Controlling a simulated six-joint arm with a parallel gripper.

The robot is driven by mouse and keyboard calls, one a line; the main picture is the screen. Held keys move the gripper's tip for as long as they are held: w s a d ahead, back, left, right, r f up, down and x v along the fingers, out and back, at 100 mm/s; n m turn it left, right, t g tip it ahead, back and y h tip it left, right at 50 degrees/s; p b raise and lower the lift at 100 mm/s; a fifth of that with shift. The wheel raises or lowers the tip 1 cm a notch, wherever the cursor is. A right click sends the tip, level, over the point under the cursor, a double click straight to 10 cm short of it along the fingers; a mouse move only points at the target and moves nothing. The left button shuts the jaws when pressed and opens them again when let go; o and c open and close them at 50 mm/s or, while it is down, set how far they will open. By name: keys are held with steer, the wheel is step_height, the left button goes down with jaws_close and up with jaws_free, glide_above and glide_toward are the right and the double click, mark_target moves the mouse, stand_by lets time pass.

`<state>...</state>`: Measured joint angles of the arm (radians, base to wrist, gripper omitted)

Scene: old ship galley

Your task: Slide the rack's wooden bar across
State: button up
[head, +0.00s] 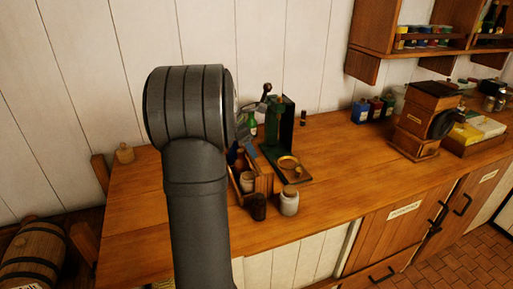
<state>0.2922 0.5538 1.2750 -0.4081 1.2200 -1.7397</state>
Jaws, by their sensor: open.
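A small wooden rack (264,183) stands on the wooden counter, just right of my arm. It holds a few bottles or jars, and its left part is hidden behind my arm. I cannot make out its wooden bar clearly from the other slats. My gripper (247,137) shows only partly, beyond the right side of my wrist and above the rack. It is open, and no held thing shows between its fingers. I cannot tell whether it touches anything.
A dark green stand (281,125) with a brass dish is right of the rack. A dark cup (257,207) and pale jar (290,201) stand in front. A wooden grinder (424,121) is farther right. The counter (345,160) between is clear. A shelf (420,45) hangs above.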

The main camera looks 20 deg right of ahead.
steer(key=shift+r, duration=3.2)
step_height(320, 180, down, 7)
steer(key=shift+r, duration=0.1)
steer(key=shift+d, duration=1.25)
